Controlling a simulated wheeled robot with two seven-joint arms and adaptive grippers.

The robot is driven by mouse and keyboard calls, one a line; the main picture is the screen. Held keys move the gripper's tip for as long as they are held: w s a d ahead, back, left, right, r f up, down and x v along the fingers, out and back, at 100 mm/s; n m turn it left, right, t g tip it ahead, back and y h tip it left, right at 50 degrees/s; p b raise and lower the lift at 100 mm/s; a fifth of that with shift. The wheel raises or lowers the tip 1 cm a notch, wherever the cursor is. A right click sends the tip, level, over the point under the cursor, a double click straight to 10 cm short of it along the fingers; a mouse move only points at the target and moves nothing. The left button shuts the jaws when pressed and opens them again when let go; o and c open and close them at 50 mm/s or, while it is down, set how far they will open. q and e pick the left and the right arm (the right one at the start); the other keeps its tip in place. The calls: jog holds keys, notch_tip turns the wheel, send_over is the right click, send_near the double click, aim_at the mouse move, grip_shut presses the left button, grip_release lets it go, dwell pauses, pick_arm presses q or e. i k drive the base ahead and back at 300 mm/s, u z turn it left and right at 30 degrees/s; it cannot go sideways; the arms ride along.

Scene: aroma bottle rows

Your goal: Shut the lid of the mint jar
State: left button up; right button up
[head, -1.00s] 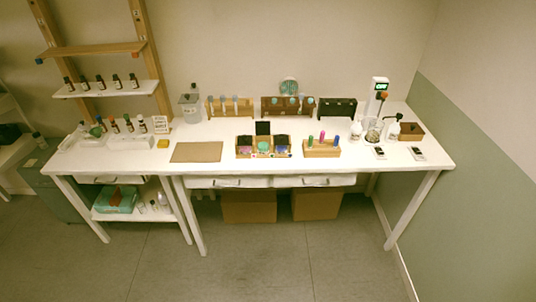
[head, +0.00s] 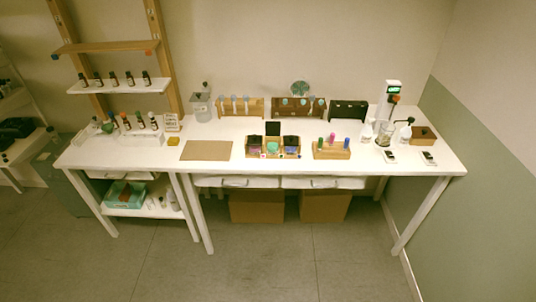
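Three small jars sit side by side in a wooden holder (head: 273,157) near the front middle of the white table. The middle jar (head: 272,147) shows mint-green contents, and a dark square lid (head: 273,129) stands upright behind it. I take this as the mint jar with its lid open. The left jar (head: 255,150) shows purple and the right jar (head: 291,150) shows blue-violet, with dark tops; their lid positions are too small to tell. Neither of my grippers is in the head view.
A wooden block with coloured sticks (head: 332,151) stands to the right of the jars. A brown mat (head: 206,150) lies to the left. Racks with vials (head: 240,107) line the back. Floor in front is clear.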

aim_at(272, 128)
jog(key=u, duration=3)
jog(key=i, duration=0.25)
jog(key=z, duration=1.15)
jog(key=i, duration=1.1)
